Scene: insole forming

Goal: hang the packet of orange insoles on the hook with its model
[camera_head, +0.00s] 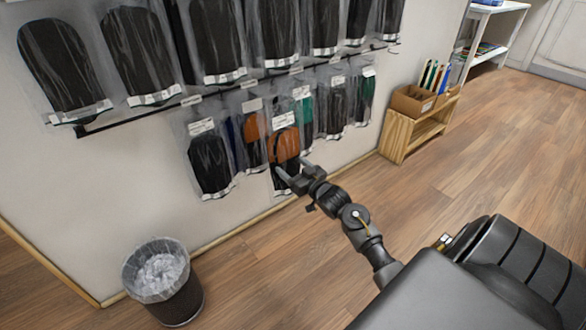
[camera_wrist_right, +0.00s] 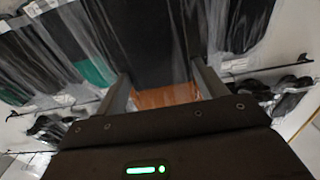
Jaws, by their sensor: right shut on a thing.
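The packet of orange insoles (camera_head: 284,144) is clear plastic with a white label at its top and a black lower part. My right gripper (camera_head: 294,174) is shut on it near its lower end, in front of the lower row of hanging packets. In the right wrist view the packet's orange part (camera_wrist_right: 165,96) shows between the two fingers. Another packet with orange insoles (camera_head: 251,140) hangs just left of it, partly covered by its neighbours. Whether the held packet's top is on a hook cannot be told. My left gripper is not in view.
A black rail (camera_head: 135,117) runs along the wall, with large black insole packets (camera_head: 140,50) above and black and green packets beside the held one. A waste bin (camera_head: 168,285) stands lower left, a wooden shelf (camera_head: 412,135) at right. Open floor lies between.

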